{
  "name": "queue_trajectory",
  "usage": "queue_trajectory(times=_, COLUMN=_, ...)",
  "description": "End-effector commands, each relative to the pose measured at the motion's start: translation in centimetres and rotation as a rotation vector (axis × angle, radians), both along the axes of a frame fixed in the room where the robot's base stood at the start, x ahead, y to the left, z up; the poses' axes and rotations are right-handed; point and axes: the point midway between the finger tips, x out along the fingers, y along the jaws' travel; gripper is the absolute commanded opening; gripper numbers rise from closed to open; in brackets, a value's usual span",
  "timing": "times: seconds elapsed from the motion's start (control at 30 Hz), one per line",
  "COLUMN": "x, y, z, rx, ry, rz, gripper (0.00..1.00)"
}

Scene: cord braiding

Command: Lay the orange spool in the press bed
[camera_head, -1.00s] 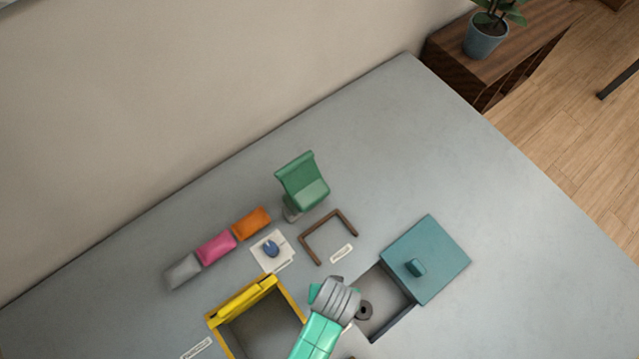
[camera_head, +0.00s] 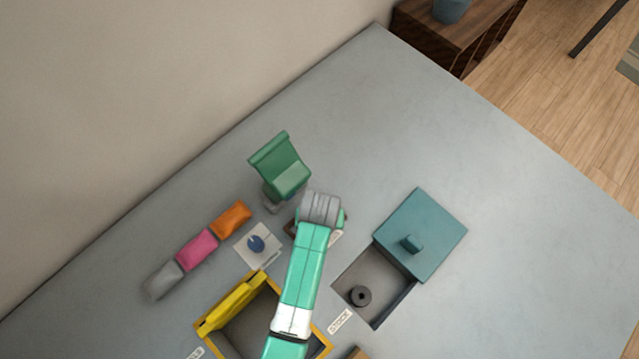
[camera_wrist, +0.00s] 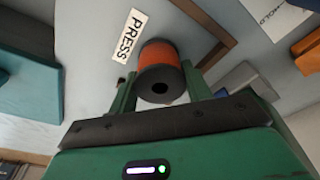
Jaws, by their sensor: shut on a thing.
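The orange spool (camera_wrist: 160,62), with dark ends, is held between the two fingers of my gripper (camera_wrist: 160,82) in the wrist view. In the head view my gripper (camera_head: 320,208) is over the brown U-shaped frame (camera_head: 290,228), which it mostly hides, and the spool does not show. The same brown frame (camera_wrist: 208,28) lies behind the spool in the wrist view, with a PRESS label (camera_wrist: 128,35) beside it. I cannot tell how high the spool is above the table.
A green stand (camera_head: 280,168) is just behind my gripper. A white card with a blue disc (camera_head: 257,243) and orange, pink and grey blocks (camera_head: 197,250) lie left. A yellow box (camera_head: 232,305) is in front. A teal-lidded box (camera_head: 405,298) right holds a dark round piece (camera_head: 361,296).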

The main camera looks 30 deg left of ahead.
Motion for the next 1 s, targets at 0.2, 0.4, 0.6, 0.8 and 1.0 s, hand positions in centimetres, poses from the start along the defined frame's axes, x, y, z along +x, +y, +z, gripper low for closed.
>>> queue_trajectory(times=0.2, x=0.0, y=0.0, z=-0.1, rx=0.000, ry=-0.001, rz=0.000, gripper=0.26)
queue_trajectory(times=0.4, x=0.0, y=0.0, z=-0.4, rx=0.001, ry=-0.002, rz=0.000, gripper=0.62)
queue_trajectory(times=0.6, x=0.0, y=0.0, z=-0.4, rx=0.001, ry=-0.002, rz=0.000, gripper=0.70)
queue_trajectory(times=0.8, x=0.0, y=0.0, z=0.7, rx=0.001, ry=-0.003, rz=0.000, gripper=0.70)
queue_trajectory(times=1.0, x=-0.6, y=-0.3, z=5.9, rx=0.001, ry=-0.005, rz=0.001, gripper=0.70)
